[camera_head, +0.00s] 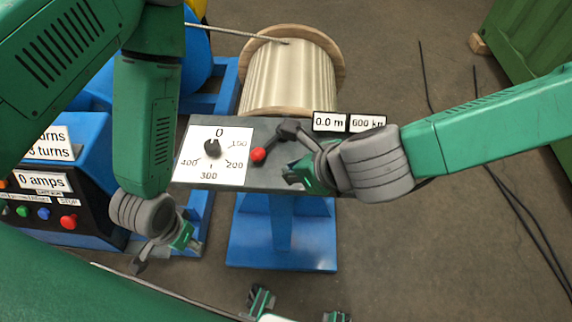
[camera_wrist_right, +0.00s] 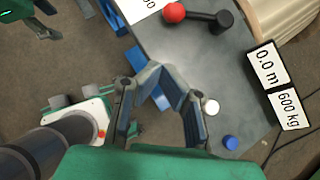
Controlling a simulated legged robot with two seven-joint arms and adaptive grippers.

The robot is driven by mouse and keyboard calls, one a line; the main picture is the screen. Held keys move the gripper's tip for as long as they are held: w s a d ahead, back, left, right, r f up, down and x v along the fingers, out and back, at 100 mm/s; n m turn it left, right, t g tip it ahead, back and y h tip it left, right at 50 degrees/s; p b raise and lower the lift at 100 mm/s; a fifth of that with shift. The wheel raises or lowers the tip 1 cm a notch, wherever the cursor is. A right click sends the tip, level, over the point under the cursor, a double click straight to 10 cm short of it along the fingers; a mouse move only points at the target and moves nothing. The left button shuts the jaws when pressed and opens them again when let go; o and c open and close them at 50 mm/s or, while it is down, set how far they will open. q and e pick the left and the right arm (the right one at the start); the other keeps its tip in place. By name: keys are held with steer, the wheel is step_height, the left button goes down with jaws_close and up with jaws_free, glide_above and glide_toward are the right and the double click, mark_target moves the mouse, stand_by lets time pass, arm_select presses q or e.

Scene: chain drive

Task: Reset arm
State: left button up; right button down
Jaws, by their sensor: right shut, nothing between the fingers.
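My right gripper (camera_head: 303,173) is over the right part of the grey control panel (camera_head: 262,178). It is shut and empty, and its fingers (camera_wrist_right: 162,78) meet over the panel edge in the right wrist view. A black lever with a red ball knob (camera_head: 258,155) lies on the panel to the left of the gripper, apart from it. The knob also shows in the right wrist view (camera_wrist_right: 174,12), with the lever's black pivot (camera_wrist_right: 221,20). My left gripper (camera_head: 165,246) hangs low at the left, away from the panel; its jaw opening is unclear.
A dial plate (camera_head: 232,174) has its pointer near 0. Signs read 0.0 m (camera_head: 328,122) and 600 kg (camera_head: 366,123). White (camera_wrist_right: 211,106) and blue (camera_wrist_right: 230,142) buttons sit on the panel. A cable drum (camera_head: 290,80) stands behind; a blue machine (camera_head: 80,150) is left. Cables cross the right floor.

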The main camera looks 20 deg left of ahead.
steer(key=s+d+f+n+h+b, duration=0.1)
steer(key=s+d+f+n, duration=0.2)
steer(key=d+f+n, duration=0.15)
steer(key=s+d+f+n+g+h+b, duration=0.1)
steer(key=s+d+f+n, duration=0.15)
steer(key=d+f, duration=0.3)
steer(key=s+d+f+n+h+b, duration=0.1)
steer(key=s+d+f+n, duration=0.1)
steer(key=d+f+n, duration=0.3)
steer(key=s+d+f+n+h+b, duration=0.1)
steer(key=s+d+f+n, duration=0.1)
steer(key=d+n, duration=0.2)
steer(key=s+d+f+n+g+h, duration=0.1)
steer(key=s+d+f+n, duration=0.1)
steer(key=d, duration=0.9)
steer(key=s+d+f+n+g+h+b, duration=0.1)
steer(key=s+d+f+n, duration=0.2)
steer(key=d+n, duration=0.3)
steer(key=shift+s+d+h+b, duration=0.35)
steer(key=shift+s+d+h, duration=0.1)
steer(key=shift+d, duration=0.25)
steer(key=shift+w+d+f, duration=0.1)
steer(key=shift+d+f, duration=0.05)
steer(key=shift+d, duration=0.1)
steer(key=shift+a, duration=0.2)
